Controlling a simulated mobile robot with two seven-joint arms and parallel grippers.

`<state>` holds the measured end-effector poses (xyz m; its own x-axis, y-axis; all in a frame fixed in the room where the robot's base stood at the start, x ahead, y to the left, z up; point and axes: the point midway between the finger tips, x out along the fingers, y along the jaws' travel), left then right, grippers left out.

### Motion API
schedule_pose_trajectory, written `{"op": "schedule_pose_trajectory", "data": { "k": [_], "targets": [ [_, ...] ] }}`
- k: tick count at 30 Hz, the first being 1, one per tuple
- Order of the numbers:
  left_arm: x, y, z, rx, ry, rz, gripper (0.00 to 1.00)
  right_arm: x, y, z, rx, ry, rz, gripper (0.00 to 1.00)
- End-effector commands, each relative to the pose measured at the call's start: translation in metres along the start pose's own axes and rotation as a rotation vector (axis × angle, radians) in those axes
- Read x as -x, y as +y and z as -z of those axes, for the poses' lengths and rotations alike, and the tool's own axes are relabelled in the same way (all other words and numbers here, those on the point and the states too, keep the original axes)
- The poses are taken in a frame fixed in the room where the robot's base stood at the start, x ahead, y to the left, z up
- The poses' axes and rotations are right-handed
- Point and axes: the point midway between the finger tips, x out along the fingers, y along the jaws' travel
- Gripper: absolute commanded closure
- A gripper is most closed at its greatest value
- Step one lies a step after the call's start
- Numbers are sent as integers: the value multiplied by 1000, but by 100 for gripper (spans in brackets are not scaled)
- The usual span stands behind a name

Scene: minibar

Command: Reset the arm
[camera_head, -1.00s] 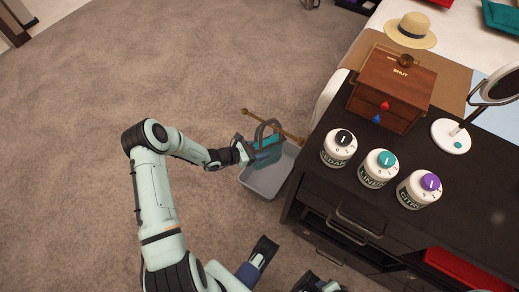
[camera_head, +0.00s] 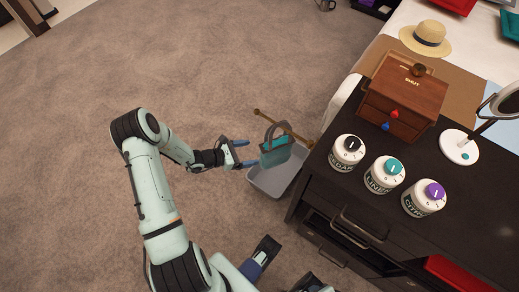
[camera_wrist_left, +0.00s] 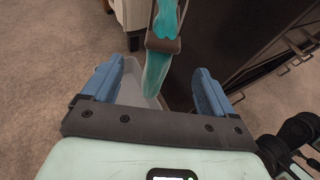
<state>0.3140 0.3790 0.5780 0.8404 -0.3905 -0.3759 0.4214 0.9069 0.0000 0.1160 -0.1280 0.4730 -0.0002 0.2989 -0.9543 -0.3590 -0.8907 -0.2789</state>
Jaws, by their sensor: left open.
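My left gripper (camera_head: 247,153) is open and empty, its two blue fingers apart and pointing right. Right in front of the fingertips, a teal item (camera_head: 276,152) with a grey-brown handle or strap hangs over a grey bin (camera_head: 267,182). In the left wrist view, the open fingers (camera_wrist_left: 157,85) frame the teal item (camera_wrist_left: 160,60), which lies beyond them and looks clear of both. My left arm (camera_head: 150,190) is bent at the elbow over the carpet.
A thin brass rod (camera_head: 295,131) sticks out above the bin. The dark cabinet (camera_head: 430,240) on the right carries three labelled jars, a wooden box (camera_head: 402,95) and a mirror stand (camera_head: 458,147). The carpet (camera_head: 80,120) to the left is clear.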

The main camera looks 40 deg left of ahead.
Motion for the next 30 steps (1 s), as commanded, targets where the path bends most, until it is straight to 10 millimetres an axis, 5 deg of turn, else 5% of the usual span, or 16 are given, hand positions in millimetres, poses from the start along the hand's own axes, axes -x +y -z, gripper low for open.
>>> {"op": "schedule_pose_trajectory", "data": {
  "k": [7, 19, 23, 26, 30],
  "targets": [
    [31, 0, 0, 0, -1, 0, 13, 6, -2, -8, 2, -23, 0, 62],
    [29, -14, 4, -8, 21, 44, 13, 6, -2, -10, 2, -26, 0, 62],
    [12, -69, 22, -66, 117, 221, 13, 6, -2, -9, 2, -26, 0, 62],
    [6, -137, 48, -180, 239, 452, 13, 6, -2, -9, 2, -26, 0, 62],
    [26, -233, 92, -508, 417, 849, 13, 6, -2, -9, 2, -26, 0, 62]
  ]
}}
